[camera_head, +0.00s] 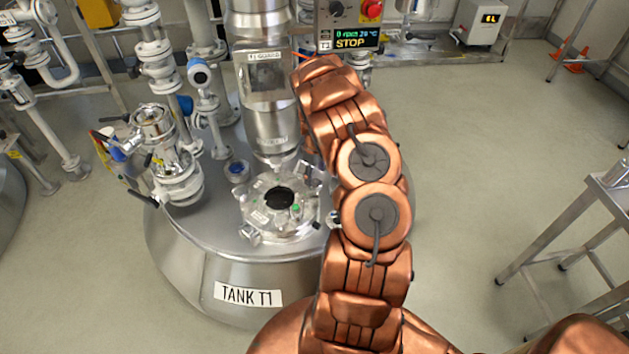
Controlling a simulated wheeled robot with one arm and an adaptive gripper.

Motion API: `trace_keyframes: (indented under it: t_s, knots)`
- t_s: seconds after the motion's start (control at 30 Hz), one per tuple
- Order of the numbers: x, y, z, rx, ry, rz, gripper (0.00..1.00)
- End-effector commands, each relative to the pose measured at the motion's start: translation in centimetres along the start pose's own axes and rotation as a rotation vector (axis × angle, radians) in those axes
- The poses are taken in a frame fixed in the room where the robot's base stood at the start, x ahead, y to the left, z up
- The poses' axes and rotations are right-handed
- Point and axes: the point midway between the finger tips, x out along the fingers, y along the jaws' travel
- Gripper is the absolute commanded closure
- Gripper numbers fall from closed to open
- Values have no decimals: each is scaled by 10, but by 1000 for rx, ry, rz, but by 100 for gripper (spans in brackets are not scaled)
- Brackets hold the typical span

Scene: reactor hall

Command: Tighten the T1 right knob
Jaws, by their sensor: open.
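The tank labelled TANK T1 (170,240) stands in the middle left, with a grey metal top. On its top is a round manway lid (262,220) with a dark round centre and a small green spot. Metal clamps or knobs sit around the lid's edge; one is at the front left (250,234). A small metal knob-like part (333,218) shows at the lid's right, against my arm and partly hidden by it. I cannot tell for sure that it is the right knob. My copper arm rises over the tank's right side; my gripper is hidden.
A steel column with a guard plate (266,77) rises behind the lid. A control box (349,38) reading STOP has a red button. Valves and pipes (172,165) crowd the left. A metal table frame (600,195) stands right; the floor between is clear.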

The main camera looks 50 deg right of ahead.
Motion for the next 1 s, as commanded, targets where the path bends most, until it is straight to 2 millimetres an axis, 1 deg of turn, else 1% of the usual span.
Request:
trace_keyframes:
  t_s: [0.07, 0.5, 0.8, 0.83, 0.9, 1.0]
  knots:
    - [-5, 0, 0, -79, 1, -1, 27]
    - [-4, 0, 0, -526, 1, 0, 27]
    - [-3, 0, 0, -743, 1, 1, 27]
    - [10, 0, 0, -739, 0, 0, 27]
    - [23, -1, 0, -736, 0, -2, 27]
    - [36, 0, 0, -734, 0, -1, 27]
